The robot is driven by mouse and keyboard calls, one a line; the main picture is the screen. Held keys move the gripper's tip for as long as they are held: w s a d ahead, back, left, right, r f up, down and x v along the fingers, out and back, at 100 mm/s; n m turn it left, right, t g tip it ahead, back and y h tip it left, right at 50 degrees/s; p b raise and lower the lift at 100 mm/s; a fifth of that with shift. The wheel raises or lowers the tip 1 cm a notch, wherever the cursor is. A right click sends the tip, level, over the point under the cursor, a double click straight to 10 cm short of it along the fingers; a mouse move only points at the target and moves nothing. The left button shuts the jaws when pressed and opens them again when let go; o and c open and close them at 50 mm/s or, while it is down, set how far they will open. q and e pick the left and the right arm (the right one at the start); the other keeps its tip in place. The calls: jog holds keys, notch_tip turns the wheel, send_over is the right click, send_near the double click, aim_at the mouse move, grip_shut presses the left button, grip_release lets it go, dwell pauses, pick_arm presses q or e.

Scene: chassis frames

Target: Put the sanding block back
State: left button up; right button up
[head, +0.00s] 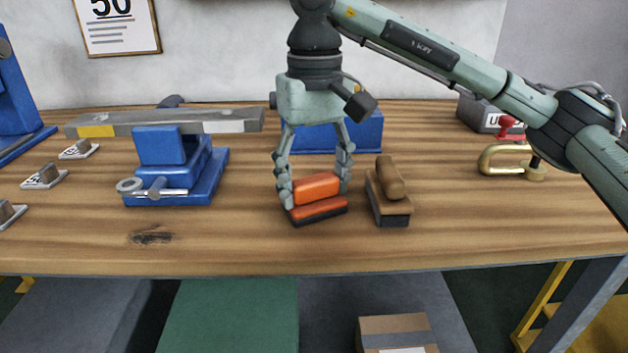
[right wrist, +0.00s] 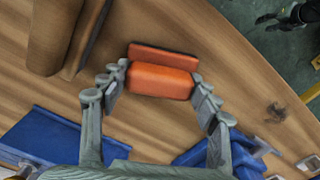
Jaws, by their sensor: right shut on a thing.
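The sanding block has an orange grip on a red-orange slab with a dark underside. It is in the middle of the bench in the head view (head: 320,208), and it also shows in the right wrist view (right wrist: 165,57). My right gripper (head: 316,190) points down from above, with one finger at each end of the orange grip, shut on it. The block looks level, on or just above the wood; I cannot tell if it touches. My left gripper is not in view.
A brown wooden-handled block with a dark base (head: 390,192) stands close to the right. A blue box (head: 366,130) is behind. A blue vise (head: 172,172) and a long grey bar (head: 235,122) are left. A brass clamp (head: 490,160) is right. The front middle is clear.

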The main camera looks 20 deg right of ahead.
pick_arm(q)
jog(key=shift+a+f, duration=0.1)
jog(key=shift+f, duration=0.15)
pick_arm(e)
jog(key=shift+f, duration=0.1)
jog(key=o, duration=0.9)
jog(key=shift+o, duration=0.9)
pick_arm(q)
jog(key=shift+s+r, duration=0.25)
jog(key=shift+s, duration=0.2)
